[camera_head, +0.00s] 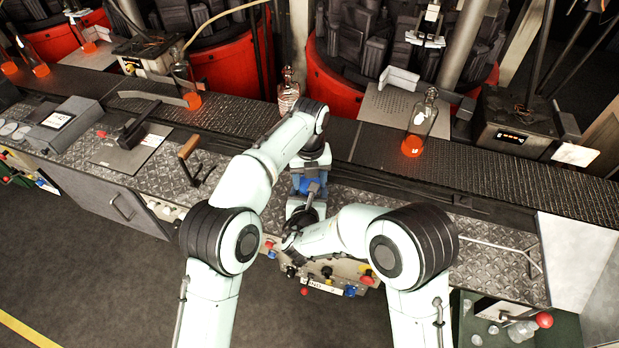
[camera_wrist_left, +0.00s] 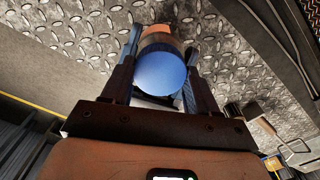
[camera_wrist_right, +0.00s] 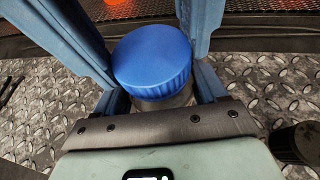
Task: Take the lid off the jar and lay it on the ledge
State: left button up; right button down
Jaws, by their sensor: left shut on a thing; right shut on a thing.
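A round blue lid (camera_wrist_right: 152,58) with a ribbed edge shows in the right wrist view, directly over a greyish jar (camera_wrist_right: 166,99). I cannot tell whether a gap parts them. The lid's top also faces the left wrist view (camera_wrist_left: 163,72). My left gripper (camera_head: 309,187) reaches down from above, its fingers shut on the lid's sides. My right gripper (camera_head: 300,215) comes in lower from the front and is shut on the jar. The jar is mostly hidden by grippers and lid. The diamond-plate ledge (camera_head: 233,178) runs along the front of the bench.
Behind the ledge runs a dark belt (camera_head: 262,122) with glass bottles, one (camera_head: 421,118) with a glowing orange base. A wooden-handled lever (camera_head: 189,147) stands on the ledge to the left. A control box with coloured buttons (camera_head: 326,273) is below. A dark cylinder (camera_wrist_right: 296,143) stands near.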

pick_arm(q)
jog(key=n, duration=0.7)
jog(key=shift+n, duration=0.3)
jog(key=n, duration=1)
jog(key=shift+r+n, duration=0.1)
jog(key=shift+n, duration=0.3)
jog(key=n, duration=1)
jog(key=shift+n, duration=0.3)
jog(key=n, duration=0.6)
jog(key=shift+n, duration=0.3)
jog(key=n, duration=0.6)
jog(key=shift+n, duration=0.3)
jog(key=n, duration=0.6)
jog(key=shift+n, duration=0.4)
jog(key=n, duration=0.4)
jog(key=shift+r+n, duration=0.1)
jog(key=shift+n, duration=0.2)
jog(key=shift+r, duration=0.1)
